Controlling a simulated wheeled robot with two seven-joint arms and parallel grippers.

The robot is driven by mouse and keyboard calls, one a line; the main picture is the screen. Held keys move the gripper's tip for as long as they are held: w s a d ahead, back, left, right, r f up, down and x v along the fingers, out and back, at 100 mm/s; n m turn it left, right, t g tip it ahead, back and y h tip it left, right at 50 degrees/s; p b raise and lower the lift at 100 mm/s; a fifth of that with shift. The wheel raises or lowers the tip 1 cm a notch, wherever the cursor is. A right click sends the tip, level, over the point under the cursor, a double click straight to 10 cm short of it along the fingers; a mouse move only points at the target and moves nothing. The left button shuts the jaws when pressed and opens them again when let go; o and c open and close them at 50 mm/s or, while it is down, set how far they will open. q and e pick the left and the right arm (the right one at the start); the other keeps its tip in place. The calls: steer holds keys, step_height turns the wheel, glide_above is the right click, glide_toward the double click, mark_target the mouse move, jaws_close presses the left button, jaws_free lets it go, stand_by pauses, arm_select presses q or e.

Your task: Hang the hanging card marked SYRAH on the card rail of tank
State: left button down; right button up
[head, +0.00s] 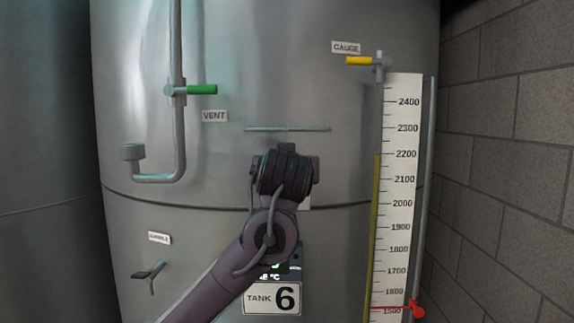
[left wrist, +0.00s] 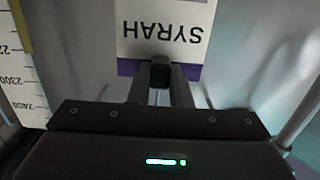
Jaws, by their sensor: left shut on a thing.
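The SYRAH card (left wrist: 135,40) is white with purple bands and appears upside down in the left wrist view. My left gripper (left wrist: 160,75) is shut on its near edge. In the head view my left gripper (head: 287,148) is in front of tank 6, just below the card rail (head: 260,129), a thin grey horizontal bar. The card is almost wholly hidden behind my wrist there. Whether card and rail touch cannot be told. The tank number plate (head: 272,299) reads TANK 6. My right gripper is not in view.
A vent pipe with a green valve handle (head: 202,90) runs left of the rail. A level gauge scale (head: 402,160) with a yellow handle (head: 359,61) stands to the right. A sample tap (head: 149,275) is at lower left. The tank face around the rail is clear.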

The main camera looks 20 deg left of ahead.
arm_select(q)
steer(key=c, duration=1.3)
jaws_free()
steer(key=shift+w, duration=0.1)
steer(key=shift+o, duration=0.2)
